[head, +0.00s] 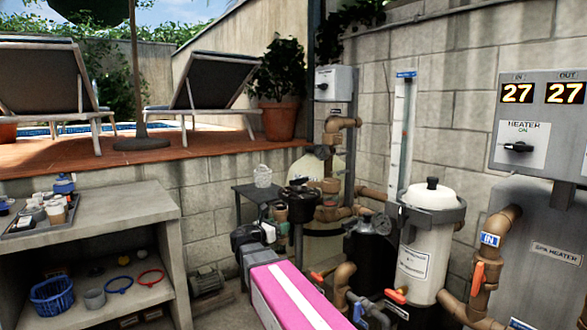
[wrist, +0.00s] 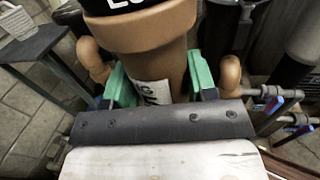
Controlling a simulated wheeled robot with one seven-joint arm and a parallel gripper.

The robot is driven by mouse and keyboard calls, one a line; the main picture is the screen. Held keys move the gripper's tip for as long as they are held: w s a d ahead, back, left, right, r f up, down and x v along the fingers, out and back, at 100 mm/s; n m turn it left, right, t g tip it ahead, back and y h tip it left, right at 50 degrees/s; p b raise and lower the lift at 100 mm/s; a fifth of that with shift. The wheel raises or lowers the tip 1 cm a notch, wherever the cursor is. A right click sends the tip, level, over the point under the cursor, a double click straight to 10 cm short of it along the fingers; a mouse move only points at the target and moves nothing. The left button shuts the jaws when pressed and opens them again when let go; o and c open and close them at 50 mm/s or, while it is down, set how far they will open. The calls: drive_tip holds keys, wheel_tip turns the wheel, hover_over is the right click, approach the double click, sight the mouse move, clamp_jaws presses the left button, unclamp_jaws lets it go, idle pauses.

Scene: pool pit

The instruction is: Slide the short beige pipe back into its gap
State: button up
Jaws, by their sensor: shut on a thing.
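In the wrist view the beige pipe (wrist: 155,70), tan with a white label, stands between the green fingers of my gripper (wrist: 160,88). The fingers are shut on it, one on each side. A wider tan collar and a black band with white letters show above the label. The pipe's far end is out of view. I cannot make out the gap in either view. Fixed tan pipework (head: 336,140) runs beside the sand-coloured tank (head: 312,168).
A white filter canister (head: 425,240) and the spa heater (head: 540,250) stand at the right, with red-handled valves close by. A small dark table (head: 258,193) holds a basket (head: 263,176). A concrete shelf (head: 110,220) stands at the left. Rounded tan parts (wrist: 230,76) flank my fingers.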

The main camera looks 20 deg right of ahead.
drive_tip(key=w+d+r+m+g, duration=0.1)
drive_tip(key=w+d+r, duration=0.2)
drive_tip(key=r, duration=0.4)
drive_tip(key=w+d+r+g+h, duration=0.1)
drive_tip(key=w+d+r, duration=0.25)
drive_tip(key=r, duration=0.25)
drive_tip(key=w+d+r+m+g, duration=0.1)
drive_tip(key=w+d+r, duration=0.1)
drive_tip(key=w+r, duration=0.35)
drive_tip(key=s+x, duration=0.1)
drive_tip(key=x, duration=1)
drive_tip(key=shift+s+d, duration=0.4)
drive_tip(key=shift+r, duration=0.1)
idle(0.5)
drive_tip(key=shift+x, duration=3)
idle(1.0)
